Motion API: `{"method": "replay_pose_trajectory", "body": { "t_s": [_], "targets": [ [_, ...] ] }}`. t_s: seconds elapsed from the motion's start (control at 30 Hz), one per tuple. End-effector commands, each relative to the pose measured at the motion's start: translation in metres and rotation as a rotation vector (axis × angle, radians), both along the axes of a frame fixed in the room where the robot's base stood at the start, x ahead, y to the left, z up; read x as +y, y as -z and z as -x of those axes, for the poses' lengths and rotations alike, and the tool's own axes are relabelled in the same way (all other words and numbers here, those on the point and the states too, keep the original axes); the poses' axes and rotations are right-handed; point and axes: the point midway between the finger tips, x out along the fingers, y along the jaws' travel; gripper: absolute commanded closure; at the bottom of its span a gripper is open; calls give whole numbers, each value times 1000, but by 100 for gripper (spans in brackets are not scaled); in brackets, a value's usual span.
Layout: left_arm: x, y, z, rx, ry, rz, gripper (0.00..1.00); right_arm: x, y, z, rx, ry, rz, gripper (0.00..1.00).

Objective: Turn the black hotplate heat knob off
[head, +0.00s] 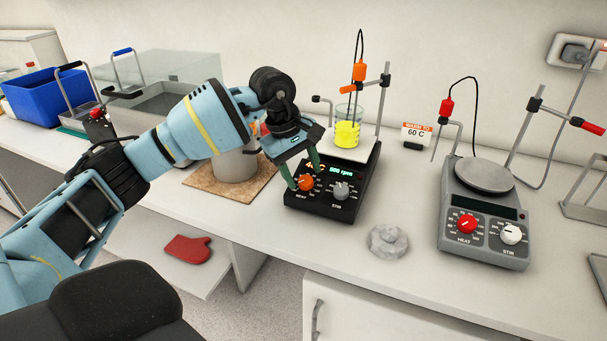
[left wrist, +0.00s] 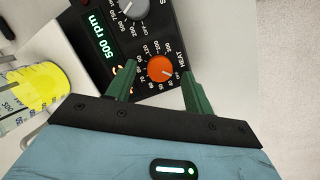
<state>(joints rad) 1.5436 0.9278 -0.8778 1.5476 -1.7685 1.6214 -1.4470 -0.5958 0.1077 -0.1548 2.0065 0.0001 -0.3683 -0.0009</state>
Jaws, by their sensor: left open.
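The black hotplate (head: 328,205) stands on the bench with a lit display reading 500 rpm in the left wrist view. Its orange heat knob (head: 306,182) is at the left of the front panel; it also shows in the left wrist view (left wrist: 160,69). A grey stir knob (head: 341,190) sits to its right. My left gripper (head: 305,184) is open, with its green fingers (left wrist: 160,80) on either side of the heat knob. I cannot tell whether they touch it. A beaker of yellow liquid (head: 346,133) stands on the hotplate. My right gripper is not in view.
A grey hotplate (head: 483,248) with a red heat knob stands to the right. A crumpled grey item (head: 388,241) lies between the hotplates. A metal pot (head: 236,165) on a cork mat (head: 204,182) is to the left. A 60 C sign (head: 416,134) stands behind.

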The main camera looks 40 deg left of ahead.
Motion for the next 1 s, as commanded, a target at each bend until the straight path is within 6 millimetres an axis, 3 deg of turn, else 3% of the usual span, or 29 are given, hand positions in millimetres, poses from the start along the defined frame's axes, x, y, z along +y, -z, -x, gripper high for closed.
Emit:
{"method": "replay_pose_trajectory", "body": {
  "t_s": [0.2,0.4,1.0],
  "targets": [
    [7,-35,7,-4,-1,0,48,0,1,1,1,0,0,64],
    [11,-56,11,-3,-1,-1,48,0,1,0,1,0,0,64],
    [12,-60,13,-1,0,-1,48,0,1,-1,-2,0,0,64]
  ]
}}
